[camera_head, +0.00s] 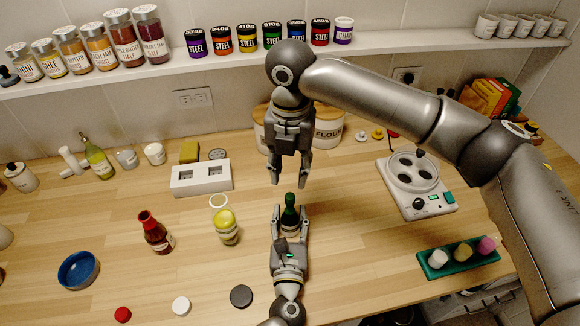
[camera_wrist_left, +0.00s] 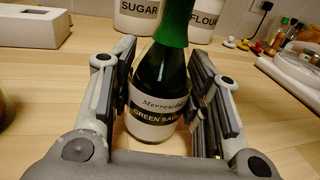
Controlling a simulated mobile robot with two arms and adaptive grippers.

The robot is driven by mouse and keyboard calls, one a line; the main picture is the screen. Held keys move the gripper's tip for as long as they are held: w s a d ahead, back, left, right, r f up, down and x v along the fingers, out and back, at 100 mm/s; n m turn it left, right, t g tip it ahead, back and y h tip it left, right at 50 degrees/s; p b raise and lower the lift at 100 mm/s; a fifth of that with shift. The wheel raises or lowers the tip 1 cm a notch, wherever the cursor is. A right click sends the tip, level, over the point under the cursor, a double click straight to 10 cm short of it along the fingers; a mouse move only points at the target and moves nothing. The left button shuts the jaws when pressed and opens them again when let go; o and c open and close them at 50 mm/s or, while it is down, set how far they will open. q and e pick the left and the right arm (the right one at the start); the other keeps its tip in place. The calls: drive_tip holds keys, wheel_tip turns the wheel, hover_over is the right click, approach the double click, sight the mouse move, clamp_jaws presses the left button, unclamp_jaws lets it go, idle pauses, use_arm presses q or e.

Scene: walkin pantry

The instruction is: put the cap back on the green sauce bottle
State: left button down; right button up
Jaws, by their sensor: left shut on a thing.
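The green sauce bottle (camera_head: 290,219) stands upright on the wooden counter, between the fingers of my left gripper (camera_head: 290,213), which is shut on it. In the left wrist view its labelled body (camera_wrist_left: 158,105) shows between the finger pads, with a bright green neck; its top is cut off there. My right gripper (camera_head: 289,181) points down just beyond and above the bottle top, open and empty. A dark grey cap (camera_head: 241,296), a white cap (camera_head: 181,305) and a red cap (camera_head: 122,314) lie at the counter's front. I cannot tell which cap fits the bottle.
A yellow jar (camera_head: 226,229) and a red sauce bottle (camera_head: 155,233) stand left of the green bottle. A blue bowl (camera_head: 78,270) is farther left. A green tray (camera_head: 458,258) and a white appliance (camera_head: 417,186) are right. Counter between is clear.

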sight(290, 196)
drive_tip(key=shift+f, duration=0.1)
drive_tip(key=shift+f, duration=3.9)
drive_tip(key=shift+c, duration=0.4)
clamp_jaws()
